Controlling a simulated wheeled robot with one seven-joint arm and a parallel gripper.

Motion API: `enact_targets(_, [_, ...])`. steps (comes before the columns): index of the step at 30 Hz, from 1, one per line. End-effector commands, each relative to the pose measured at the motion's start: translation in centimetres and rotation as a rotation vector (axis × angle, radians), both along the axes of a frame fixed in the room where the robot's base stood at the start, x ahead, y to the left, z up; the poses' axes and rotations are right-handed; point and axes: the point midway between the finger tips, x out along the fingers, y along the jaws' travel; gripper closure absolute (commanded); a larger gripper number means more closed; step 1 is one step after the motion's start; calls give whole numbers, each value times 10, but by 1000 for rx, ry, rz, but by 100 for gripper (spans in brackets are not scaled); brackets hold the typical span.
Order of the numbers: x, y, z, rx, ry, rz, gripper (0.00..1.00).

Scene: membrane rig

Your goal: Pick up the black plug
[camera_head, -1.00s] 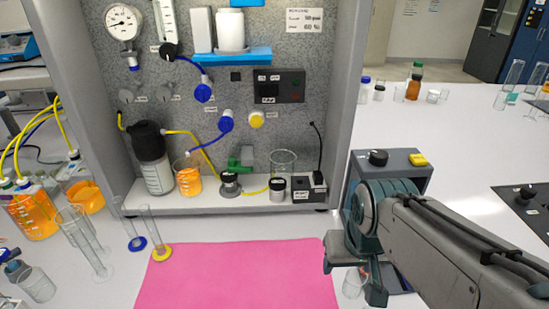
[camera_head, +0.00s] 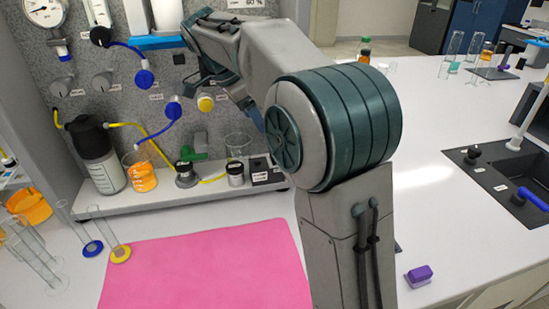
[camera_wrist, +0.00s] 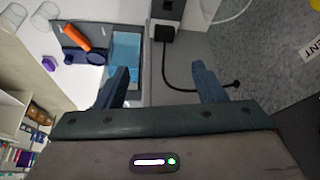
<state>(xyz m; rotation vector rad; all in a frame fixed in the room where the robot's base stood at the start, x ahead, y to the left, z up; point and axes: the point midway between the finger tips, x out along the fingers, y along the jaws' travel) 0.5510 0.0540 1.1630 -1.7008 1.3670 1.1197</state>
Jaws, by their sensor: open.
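The black plug (camera_wrist: 164,33) shows in the wrist view as a small dark block at the top centre. It sits against a dark socket box (camera_wrist: 168,10). Its black cable (camera_wrist: 168,75) curves down and right to the grey panel. In the head view the socket box (camera_head: 265,171) stands at the right end of the white shelf, and my arm hides the plug. My gripper (camera_wrist: 163,86) is open and empty. The plug lies beyond the fingertips, roughly in line with the gap between them, apart from both fingers.
The panel (camera_head: 110,70) carries knobs, blue and yellow fittings and a gauge. A glass beaker (camera_head: 238,146) and a small jar (camera_head: 235,174) stand left of the socket box. The pink mat (camera_head: 205,270) is bare.

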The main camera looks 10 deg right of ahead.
Motion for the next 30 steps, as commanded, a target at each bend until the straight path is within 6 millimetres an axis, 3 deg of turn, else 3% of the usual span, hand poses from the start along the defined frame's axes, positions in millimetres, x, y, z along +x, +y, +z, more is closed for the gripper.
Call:
enact_targets(4, [5, -4, -11, -8, -9, -31, 37])
enact_targets(13, [9, -27, -63, -7, -8, -30, 37])
enact_targets(22, [13, -37, -86, -6, -9, -28, 37])
enact_targets(30, [19, -51, -120, -6, -8, -28, 37])
